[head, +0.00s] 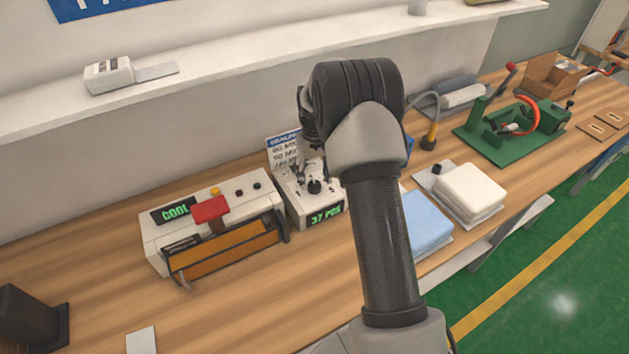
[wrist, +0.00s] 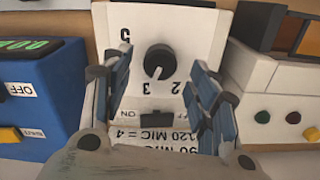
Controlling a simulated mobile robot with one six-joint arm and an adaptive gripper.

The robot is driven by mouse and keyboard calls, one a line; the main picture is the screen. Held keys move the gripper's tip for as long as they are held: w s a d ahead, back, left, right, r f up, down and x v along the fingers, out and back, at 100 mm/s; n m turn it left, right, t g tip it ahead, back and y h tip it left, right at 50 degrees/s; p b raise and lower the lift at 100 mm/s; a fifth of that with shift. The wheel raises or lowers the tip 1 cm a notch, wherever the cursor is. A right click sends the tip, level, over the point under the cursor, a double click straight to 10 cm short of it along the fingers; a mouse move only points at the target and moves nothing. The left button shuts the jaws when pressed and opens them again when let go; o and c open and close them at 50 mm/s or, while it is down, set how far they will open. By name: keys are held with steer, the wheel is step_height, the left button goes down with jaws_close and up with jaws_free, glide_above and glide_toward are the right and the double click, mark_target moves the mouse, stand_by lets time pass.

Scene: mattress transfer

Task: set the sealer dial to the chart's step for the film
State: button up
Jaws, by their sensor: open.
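The sealer dial is a round black knob (wrist: 159,61) with a white pointer mark, on a pale panel. The wrist view shows the panel upside down, with a 5 at upper left and numerals near the pointer; I cannot tell the exact step. The chart (wrist: 155,142) shows inverted at the bottom, with "120 MIC = 4" legible and another line partly cut off. In the head view the chart card (head: 284,148) stands behind the dial unit (head: 302,207). My gripper (wrist: 160,80) is open, its fingers on either side of the dial view. It also shows above the unit (head: 310,160).
A white machine (head: 157,235) reading "COOL", with a red handle, stands left of the dial unit. A blue device (wrist: 40,95) is beside the panel. Folded blue (head: 425,222) and white (head: 469,190) stacks lie right.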

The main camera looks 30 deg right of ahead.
mark_target(314, 184)
step_height(314, 184, up, 9)
stand_by(0.3)
steer(key=shift+r, duration=0.15)
